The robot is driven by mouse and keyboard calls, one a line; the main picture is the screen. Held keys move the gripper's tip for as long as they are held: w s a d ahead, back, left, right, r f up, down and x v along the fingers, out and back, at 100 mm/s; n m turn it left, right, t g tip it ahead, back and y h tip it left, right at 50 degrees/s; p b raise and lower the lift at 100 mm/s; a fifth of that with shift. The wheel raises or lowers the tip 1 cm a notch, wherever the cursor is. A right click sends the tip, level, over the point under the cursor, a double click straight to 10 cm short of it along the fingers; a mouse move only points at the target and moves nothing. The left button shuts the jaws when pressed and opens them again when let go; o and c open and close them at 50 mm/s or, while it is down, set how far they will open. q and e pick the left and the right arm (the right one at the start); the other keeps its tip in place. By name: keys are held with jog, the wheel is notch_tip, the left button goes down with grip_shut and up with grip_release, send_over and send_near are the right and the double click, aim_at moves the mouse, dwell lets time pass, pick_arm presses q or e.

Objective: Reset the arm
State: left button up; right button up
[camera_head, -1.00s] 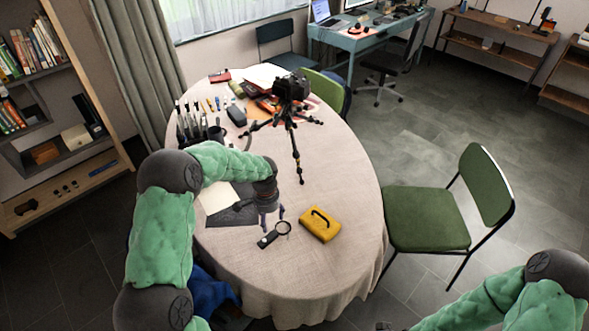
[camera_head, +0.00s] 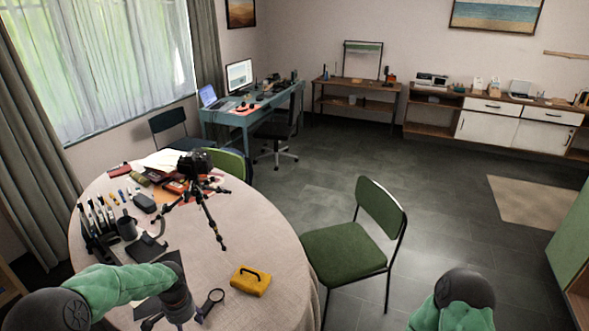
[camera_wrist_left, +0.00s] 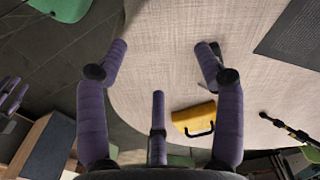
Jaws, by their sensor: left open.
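Purple fingers at the left wrist view's left edge (camera_wrist_left: 12,95) look like my right gripper.
A green chair (camera_head: 345,250) stands close to the table's right side. Open floor lies beyond it, before a desk (camera_head: 235,117).

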pick_arm(q)
jog(key=s+d+f+n+h, duration=0.25)
jog(key=s+d+f, duration=0.45)
jog(key=d+f, duration=0.5)
jog(key=s+d+f+n, duration=0.2)
jog(key=s+d, duration=0.3)
jog(key=s, duration=0.2)
jog(key=s+d+f+n+h, duration=0.1)
jog(key=s+d+f+n, duration=0.1)
jog(key=s+d, duration=0.3)
jog(key=shift+s+f, duration=0.35)
jog(key=shift+s, duration=0.9)
jog(key=shift+a+h, duration=0.1)
jog(key=shift+h, duration=0.15)
